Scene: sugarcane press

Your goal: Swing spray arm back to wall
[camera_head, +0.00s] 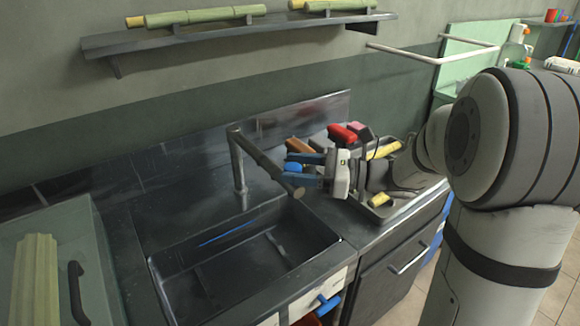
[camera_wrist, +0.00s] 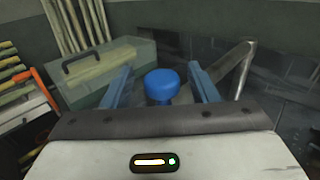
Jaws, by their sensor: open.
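The spray arm (camera_head: 262,158) is a dark metal pipe on an upright post (camera_head: 238,180) at the back of the sink. It points out toward the front right, over the sink's right edge, and ends in a round tip. My gripper (camera_head: 288,170) is open, with its blue fingers pointing left near that tip. In the wrist view a blue knob (camera_wrist: 162,85) on a short stem stands between my open fingers, with gaps on both sides. The pipe also shows in the wrist view (camera_wrist: 244,70), behind my right finger. Whether the knob joins the pipe is hidden. The wall (camera_head: 60,140) stands behind.
The black sink (camera_head: 240,262) lies below the spray arm. A tray (camera_head: 395,212) with red, yellow and other items stands at the right, under my wrist. A wall shelf (camera_head: 200,43) holds cane pieces above. A lidded box (camera_head: 95,250) with a handle sits left.

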